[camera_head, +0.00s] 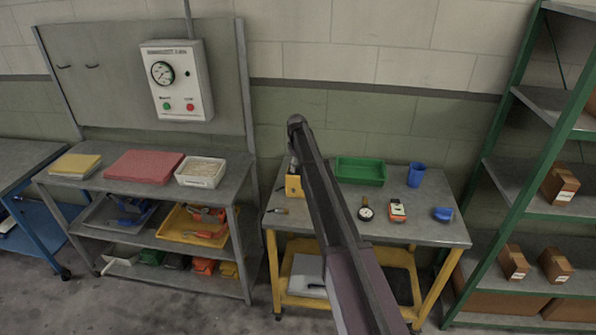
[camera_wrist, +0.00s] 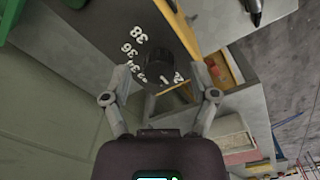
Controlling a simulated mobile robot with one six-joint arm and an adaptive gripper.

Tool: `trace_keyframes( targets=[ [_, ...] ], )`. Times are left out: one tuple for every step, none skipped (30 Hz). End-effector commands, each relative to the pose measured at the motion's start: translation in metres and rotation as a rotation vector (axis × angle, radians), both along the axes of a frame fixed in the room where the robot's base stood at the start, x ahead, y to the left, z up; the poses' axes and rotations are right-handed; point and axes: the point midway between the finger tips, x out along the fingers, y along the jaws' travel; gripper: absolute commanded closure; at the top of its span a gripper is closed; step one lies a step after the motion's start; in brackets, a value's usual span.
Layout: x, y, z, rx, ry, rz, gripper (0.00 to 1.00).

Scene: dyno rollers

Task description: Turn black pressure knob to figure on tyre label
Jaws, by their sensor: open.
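A black knob (camera_wrist: 172,65) stands on a dark surface with white figures around it in the wrist view. I can read 38 and 36; others are partly covered. My gripper (camera_wrist: 164,72) is open, with one finger on either side of the knob. I cannot tell whether the fingers touch it. In the head view my arm crosses the workbench (camera_head: 440,235) and hides the knob and most of my gripper. I cannot pick out a tyre label with a readable figure.
On the workbench are a yellow object (camera_head: 294,186), a green tray (camera_head: 360,171), a blue cup (camera_head: 416,175), a round gauge (camera_head: 366,212) and a red-and-white device (camera_head: 397,210). A wall box (camera_head: 178,80) hangs behind. Green shelving (camera_head: 535,165) stands at right.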

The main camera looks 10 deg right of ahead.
Motion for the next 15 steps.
trace_keyframes(
  targets=[
    [0.0001, -0.0002, -0.0038, 0.0, 0.0, 0.0, 0.24],
    [0.0001, -0.0001, -0.0044, 0.0, 0.0, 0.0, 0.24],
    [0.0001, -0.0003, -0.0051, 0.0, 0.0, 0.0, 0.24],
    [0.0002, -0.0002, -0.0054, 0.0, 0.0, 0.0, 0.24],
    [0.0, -0.0002, -0.0057, 0.0, 0.0, 0.0, 0.24],
    [0.0002, -0.0002, -0.0058, 0.0, 0.0, 0.0, 0.24],
    [0.0001, -0.0002, -0.0059, 0.0, 0.0, 0.0, 0.24],
    [0.0002, -0.0002, -0.0059, 0.0, 0.0, 0.0, 0.24],
    [0.0002, -0.0002, -0.0058, 0.0, 0.0, 0.0, 0.24],
    [0.0001, -0.0002, -0.0057, 0.0, 0.0, 0.0, 0.24],
    [0.0001, -0.0002, -0.0056, 0.0, 0.0, 0.0, 0.24],
    [0.0001, -0.0002, -0.0056, 0.0, 0.0, 0.0, 0.24],
    [0.0001, -0.0001, -0.0055, 0.0, 0.0, 0.0, 0.24],
    [0.0001, -0.0001, -0.0055, 0.0, 0.0, 0.0, 0.24],
    [0.0001, -0.0001, -0.0055, 0.0, 0.0, 0.0, 0.24]
  ],
)
